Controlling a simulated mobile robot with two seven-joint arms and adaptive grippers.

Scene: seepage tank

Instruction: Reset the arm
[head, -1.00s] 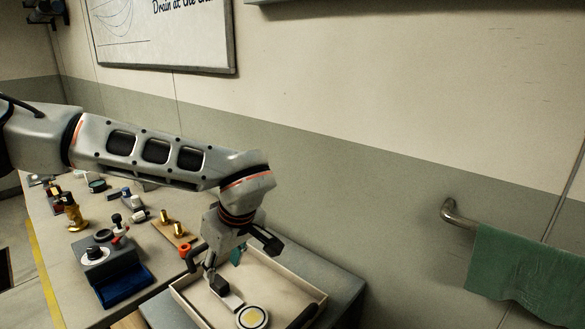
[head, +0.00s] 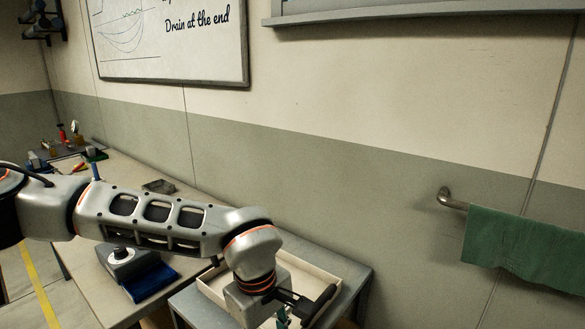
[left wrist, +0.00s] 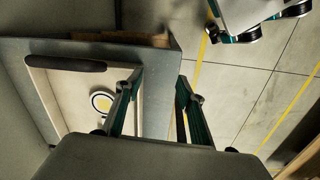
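My left arm crosses the head view from the left. Its left gripper (head: 295,312) is over the near part of a shallow cream tray (head: 336,272), cut off by the bottom edge. In the left wrist view the left gripper (left wrist: 160,78) has its two teal-edged fingers apart, with nothing visible between them. The tray (left wrist: 46,104) lies to the left of the fingers there, with a round white, black-ringed disc with a yellow centre (left wrist: 102,101) in it. A dark rounded bar (left wrist: 65,63) lies across the tray's end.
The tray stands on a grey side table (head: 357,276) against the wall. A long bench (head: 120,172) with small items runs left; a dark device (head: 122,252) and blue tray (head: 150,280) stand on it. A green towel (head: 525,250) hangs on a rail at right.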

